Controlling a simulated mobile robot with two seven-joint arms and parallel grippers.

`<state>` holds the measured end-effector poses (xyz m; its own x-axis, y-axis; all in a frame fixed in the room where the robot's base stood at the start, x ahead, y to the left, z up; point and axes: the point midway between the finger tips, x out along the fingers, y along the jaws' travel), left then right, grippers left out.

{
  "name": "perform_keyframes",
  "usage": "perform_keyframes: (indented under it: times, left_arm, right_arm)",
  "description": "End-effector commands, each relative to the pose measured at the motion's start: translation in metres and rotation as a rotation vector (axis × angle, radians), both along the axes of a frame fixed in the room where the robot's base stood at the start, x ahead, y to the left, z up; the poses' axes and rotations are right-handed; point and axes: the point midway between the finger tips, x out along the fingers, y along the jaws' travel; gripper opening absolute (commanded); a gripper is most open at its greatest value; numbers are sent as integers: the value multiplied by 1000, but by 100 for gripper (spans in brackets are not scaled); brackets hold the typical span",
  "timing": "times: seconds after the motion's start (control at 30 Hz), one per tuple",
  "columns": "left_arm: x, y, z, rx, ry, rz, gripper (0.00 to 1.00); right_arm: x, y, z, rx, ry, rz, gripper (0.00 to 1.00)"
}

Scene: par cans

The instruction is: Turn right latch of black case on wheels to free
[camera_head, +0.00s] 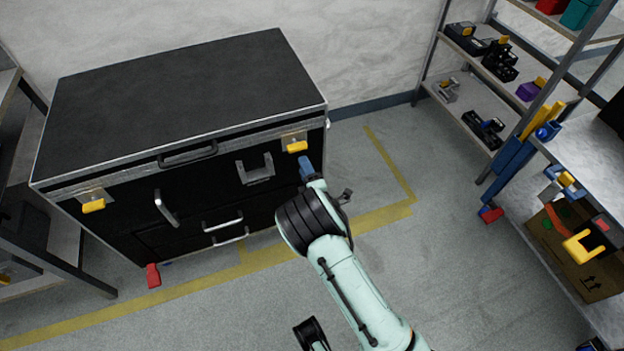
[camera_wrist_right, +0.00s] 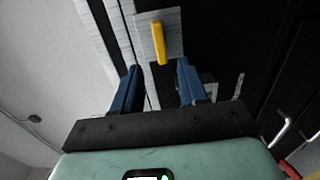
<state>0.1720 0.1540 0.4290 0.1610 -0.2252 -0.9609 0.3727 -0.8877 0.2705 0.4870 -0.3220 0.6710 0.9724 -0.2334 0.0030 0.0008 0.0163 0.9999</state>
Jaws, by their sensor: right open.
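The black case (camera_head: 190,80) stands against the wall at the left in the head view, its flat lid closed. Its right latch is a yellow handle (camera_head: 297,146) on a silver plate at the front right corner, just under the lid edge. In the right wrist view the yellow handle (camera_wrist_right: 159,43) stands upright in the picture. My right gripper (camera_head: 306,168) is just below and in front of this latch. In the right wrist view its blue fingers (camera_wrist_right: 160,68) are apart, and the latch shows beyond and between their tips, with nothing gripped. My left gripper is not in view.
A left latch (camera_head: 93,205) with a yellow handle sits at the case's other front corner. Several handles (camera_head: 166,208) stick out from the front. A red-marked wheel (camera_head: 153,275) shows below. Shelves stand on both sides. The floor (camera_head: 210,310) in front is clear.

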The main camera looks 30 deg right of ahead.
Motion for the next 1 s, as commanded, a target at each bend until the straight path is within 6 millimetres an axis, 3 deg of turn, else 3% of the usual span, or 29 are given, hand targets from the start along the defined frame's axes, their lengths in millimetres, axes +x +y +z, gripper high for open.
perform_keyframes:
  times: [0.1, 0.3, 1.0]
  left_arm:
    - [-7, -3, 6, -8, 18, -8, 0]
    - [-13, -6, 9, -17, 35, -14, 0]
    - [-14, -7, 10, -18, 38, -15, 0]
  right_arm:
    - [-24, 6, 1, 0, 2, 0, 43]
    - [-49, 12, 0, -1, 0, 1, 43]
    - [-56, 12, -4, 17, 9, -4, 43]
